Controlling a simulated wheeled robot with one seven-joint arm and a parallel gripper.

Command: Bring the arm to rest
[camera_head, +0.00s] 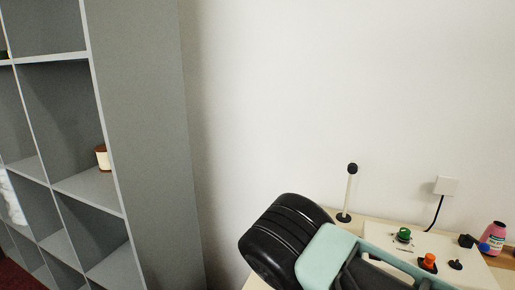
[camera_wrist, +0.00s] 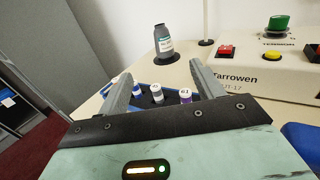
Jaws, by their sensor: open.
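My gripper (camera_wrist: 160,72) shows in the wrist view with its two grey fingers spread apart and nothing between their tips. It is over the pale counter (camera_wrist: 92,106), with a blue tray (camera_wrist: 172,97) holding several small labelled vials beyond and below the fingers. A grey bottle (camera_wrist: 163,40) stands upright on a black disc past the fingertips. In the head view, black and mint-green parts of my arm cover the lower middle; I cannot make out the fingers there.
A cream machine (camera_wrist: 240,73) marked "Tarrowen" carries red, yellow and green controls. The head view shows a black-topped post (camera_head: 348,195), a pink bottle (camera_head: 493,240), a wall socket (camera_head: 446,186) with a cord, and a tall grey shelf (camera_head: 140,110) at left.

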